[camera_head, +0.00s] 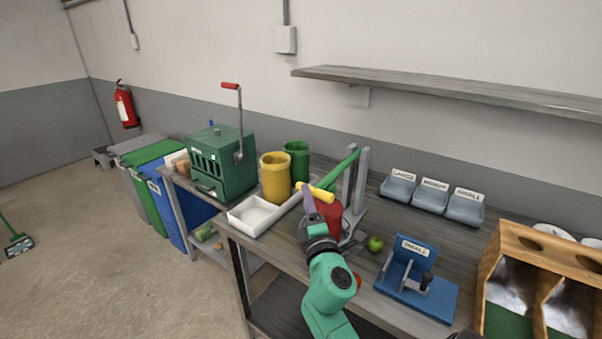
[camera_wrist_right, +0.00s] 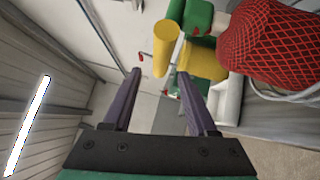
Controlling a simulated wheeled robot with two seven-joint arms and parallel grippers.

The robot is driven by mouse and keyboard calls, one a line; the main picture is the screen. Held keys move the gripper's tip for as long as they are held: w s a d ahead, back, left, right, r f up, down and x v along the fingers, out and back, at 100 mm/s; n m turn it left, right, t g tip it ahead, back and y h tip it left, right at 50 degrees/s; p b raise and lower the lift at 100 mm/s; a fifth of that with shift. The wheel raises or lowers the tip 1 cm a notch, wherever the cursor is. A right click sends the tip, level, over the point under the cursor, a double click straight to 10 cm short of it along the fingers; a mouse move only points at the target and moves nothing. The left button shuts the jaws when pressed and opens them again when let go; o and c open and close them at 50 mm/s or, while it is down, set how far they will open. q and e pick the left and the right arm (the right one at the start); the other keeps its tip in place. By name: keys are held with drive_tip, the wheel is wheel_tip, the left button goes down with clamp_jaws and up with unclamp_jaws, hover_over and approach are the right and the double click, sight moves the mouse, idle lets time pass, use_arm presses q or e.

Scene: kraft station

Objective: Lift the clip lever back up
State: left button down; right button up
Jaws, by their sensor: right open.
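The clip lever is a green bar (camera_head: 343,166) on a grey upright frame (camera_head: 359,185), with a yellow crosswise handle (camera_head: 322,194). The bar slopes down to the left from the top of the frame. My right gripper (camera_head: 308,197) is open, its purple fingers just left of and by the handle. In the right wrist view the handle (camera_wrist_right: 167,50) shows at the gap between the fingertips (camera_wrist_right: 159,74); I cannot tell if they touch it. A red mesh bag (camera_wrist_right: 280,48) is close to the right, also seen in the head view (camera_head: 329,217). My left gripper is not in view.
A yellow bin (camera_head: 275,178), a green bin (camera_head: 296,160) and a white tray (camera_head: 237,218) stand left of the lever. A green apple (camera_head: 375,244) and a blue stand (camera_head: 431,295) are to the right. A wooden crate (camera_head: 541,243) stands far right.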

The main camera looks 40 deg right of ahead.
drive_tip(key=p+x, duration=0.1)
drive_tip(key=x, duration=0.7)
drive_tip(key=shift+w, duration=0.2)
drive_tip(key=shift+d, duration=0.1)
drive_tip(key=shift+c, duration=0.3)
clamp_jaws()
idle(0.5)
